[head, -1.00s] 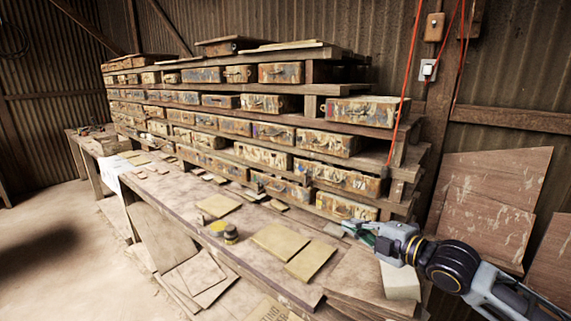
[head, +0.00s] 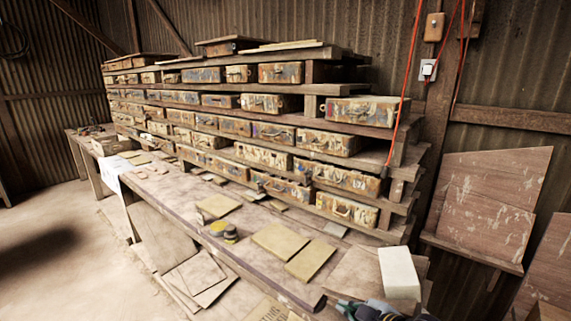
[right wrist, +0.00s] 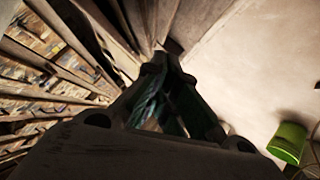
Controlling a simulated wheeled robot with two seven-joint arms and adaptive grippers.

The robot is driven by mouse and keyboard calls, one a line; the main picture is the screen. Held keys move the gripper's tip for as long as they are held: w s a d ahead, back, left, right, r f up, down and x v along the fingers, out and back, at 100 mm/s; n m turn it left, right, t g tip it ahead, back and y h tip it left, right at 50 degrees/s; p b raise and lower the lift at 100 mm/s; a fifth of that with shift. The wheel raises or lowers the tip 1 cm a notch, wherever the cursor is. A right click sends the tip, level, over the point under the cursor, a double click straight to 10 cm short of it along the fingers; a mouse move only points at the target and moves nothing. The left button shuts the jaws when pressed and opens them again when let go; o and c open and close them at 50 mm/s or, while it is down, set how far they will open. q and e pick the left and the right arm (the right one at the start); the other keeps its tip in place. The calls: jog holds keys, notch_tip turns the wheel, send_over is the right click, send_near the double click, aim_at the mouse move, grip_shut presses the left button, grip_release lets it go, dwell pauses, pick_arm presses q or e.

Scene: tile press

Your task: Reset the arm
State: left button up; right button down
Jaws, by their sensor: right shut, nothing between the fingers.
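My right gripper (head: 368,309) shows at the bottom edge of the head view, below and in front of the workbench (head: 190,188); most of it is cut off by the frame. In the right wrist view my right gripper (right wrist: 163,105) is shut, with dark fingers and nothing held between them. My left gripper is not in the head view.
A white block (head: 399,272) stands at the bench's right end. Flat tiles (head: 278,240) and small yellow and dark round items (head: 225,231) lie on the bench. Shelves of worn drawers (head: 345,178) stand behind. A green bucket (right wrist: 288,142) is on the floor.

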jog(key=s+d+f+m+g+h, duration=0.25)
jog(key=s+f+m, duration=0.3)
jog(key=s, duration=0.35)
jog(key=s+d+f+m+g+h, duration=0.25)
jog(key=s+f+m+g, duration=0.2)
jog(key=s+f, duration=0.35)
jog(key=s+d+f, duration=0.1)
jog(key=s+f, duration=0.1)
jog(key=f, duration=1.5)
jog(key=s+d+f, duration=0.1)
jog(key=f, duration=1.5)
jog(key=s+d+f, duration=0.2)
jog(key=s+f, duration=0.7)
jog(key=s, duration=0.2)
jog(key=s+d+f+g, duration=0.1)
jog(key=s+d+f, duration=0.1)
jog(key=s+f, duration=0.8)
jog(key=shift+s+d+g, duration=0.3)
jog(key=shift+s+d, duration=0.05)
jog(key=shift+s, duration=0.05)
